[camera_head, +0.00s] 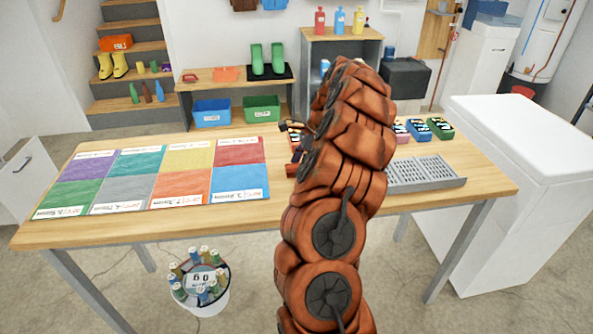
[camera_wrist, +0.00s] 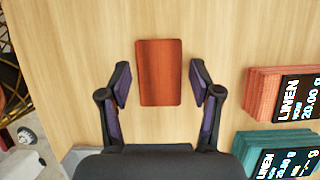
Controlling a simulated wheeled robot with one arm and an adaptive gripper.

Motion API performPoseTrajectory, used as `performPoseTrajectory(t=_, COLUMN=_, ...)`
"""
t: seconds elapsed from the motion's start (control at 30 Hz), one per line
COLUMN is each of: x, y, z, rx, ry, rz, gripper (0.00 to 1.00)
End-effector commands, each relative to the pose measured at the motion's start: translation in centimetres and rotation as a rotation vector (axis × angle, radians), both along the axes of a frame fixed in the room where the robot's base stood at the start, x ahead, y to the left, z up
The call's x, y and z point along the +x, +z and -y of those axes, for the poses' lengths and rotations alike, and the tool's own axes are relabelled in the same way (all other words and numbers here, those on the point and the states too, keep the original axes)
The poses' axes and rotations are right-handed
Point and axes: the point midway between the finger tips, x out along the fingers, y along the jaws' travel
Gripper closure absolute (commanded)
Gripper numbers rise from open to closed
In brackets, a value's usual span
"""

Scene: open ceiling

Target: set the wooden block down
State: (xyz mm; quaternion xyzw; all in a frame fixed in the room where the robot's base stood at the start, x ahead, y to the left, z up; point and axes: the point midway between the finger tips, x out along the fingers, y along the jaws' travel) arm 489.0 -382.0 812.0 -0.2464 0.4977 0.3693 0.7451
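The wooden block (camera_wrist: 159,73) is a reddish-brown upright rectangle in the wrist view, lying over the light wooden tabletop (camera_wrist: 70,40). My gripper (camera_wrist: 160,82) is open around it, one dark finger on each side. A strip of tabletop shows between the block and each finger, so neither finger appears to touch it. The block seems to rest on the table, though its height is hard to judge from above. In the head view my orange arm hides most of the gripper and I cannot make out the block for certain.
Salmon (camera_wrist: 283,95) and teal (camera_wrist: 285,152) labelled packs lie right of the gripper. In the head view, a coloured mat (camera_head: 178,172) covers the table's left part, and a grey perforated tray (camera_head: 425,172) sits at the right. A bucket of spools (camera_head: 208,300) stands below.

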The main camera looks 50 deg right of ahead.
Motion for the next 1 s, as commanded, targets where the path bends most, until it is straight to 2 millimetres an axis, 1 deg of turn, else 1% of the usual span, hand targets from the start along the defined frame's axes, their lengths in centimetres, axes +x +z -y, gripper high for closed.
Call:
performPoseTrajectory(t=0.03, x=0.0, y=0.0, z=0.0, rx=0.0, ry=0.0, rz=0.0, gripper=0.45)
performPoseTrajectory(t=0.07, x=0.0, y=0.0, z=0.0, rx=0.0, ry=0.0, rz=0.0, gripper=0.48)
performPoseTrajectory(t=0.4, x=0.0, y=0.0, z=0.0, rx=0.0, ry=0.0, rz=0.0, gripper=0.83)
performPoseTrajectory(t=0.47, x=0.0, y=0.0, z=0.0, rx=0.0, ry=0.0, rz=0.0, gripper=0.88)
performPoseTrajectory(t=0.5, x=0.0, y=0.0, z=0.0, rx=0.0, ry=0.0, rz=0.0, gripper=0.94)
performPoseTrajectory(t=0.77, x=0.0, y=0.3, z=0.0, rx=-0.001, ry=0.0, rz=0.0, gripper=0.94)
performPoseTrajectory(t=1.0, x=0.1, y=2.0, z=0.1, rx=-0.004, ry=0.001, rz=0.002, gripper=0.94)
